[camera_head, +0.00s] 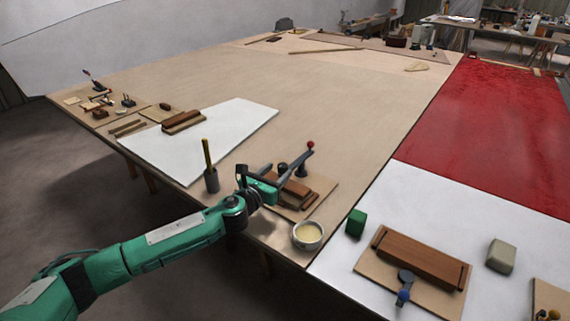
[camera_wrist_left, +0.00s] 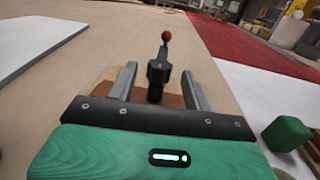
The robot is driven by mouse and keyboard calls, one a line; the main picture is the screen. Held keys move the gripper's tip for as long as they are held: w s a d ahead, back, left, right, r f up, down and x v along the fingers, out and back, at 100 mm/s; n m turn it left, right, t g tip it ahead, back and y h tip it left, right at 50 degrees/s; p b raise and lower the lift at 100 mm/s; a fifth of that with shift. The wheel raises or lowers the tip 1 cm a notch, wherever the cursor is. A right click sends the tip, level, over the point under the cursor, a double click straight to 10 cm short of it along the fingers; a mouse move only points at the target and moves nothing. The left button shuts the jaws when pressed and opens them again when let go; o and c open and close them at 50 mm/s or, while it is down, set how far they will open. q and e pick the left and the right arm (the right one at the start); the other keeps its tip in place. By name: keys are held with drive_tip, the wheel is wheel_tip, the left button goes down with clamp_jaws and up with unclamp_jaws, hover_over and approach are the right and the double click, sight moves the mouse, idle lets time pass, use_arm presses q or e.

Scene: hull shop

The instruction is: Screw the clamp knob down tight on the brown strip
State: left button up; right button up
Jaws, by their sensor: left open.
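My left gripper (camera_head: 290,165) is open over a board near the table's front edge. Brown wooden strips (camera_head: 299,188) lie on that board, partly hidden by the gripper. A dark clamp with a red ball knob (camera_head: 310,145) stands just beyond the fingers. In the left wrist view, the red ball (camera_wrist_left: 166,36) and the dark clamp body (camera_wrist_left: 158,72) show centred between the two spread fingers of my gripper (camera_wrist_left: 159,72), with no visible contact. Brown wood (camera_wrist_left: 170,99) shows below the clamp. Whether the clamp presses on the strip cannot be told. My right gripper is not in view.
A pale bowl (camera_head: 308,236) and a green block (camera_head: 356,223) stand right of the board. A second board holds a brown block (camera_head: 420,258) and a blue-knobbed clamp (camera_head: 403,296). A dark cup with a yellow stick (camera_head: 211,181) stands left. The table's middle is clear.

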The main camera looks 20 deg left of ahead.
sight(285, 164)
use_arm(q)
drive_tip(key=shift+x, duration=2.75)
drive_tip(key=c, duration=1)
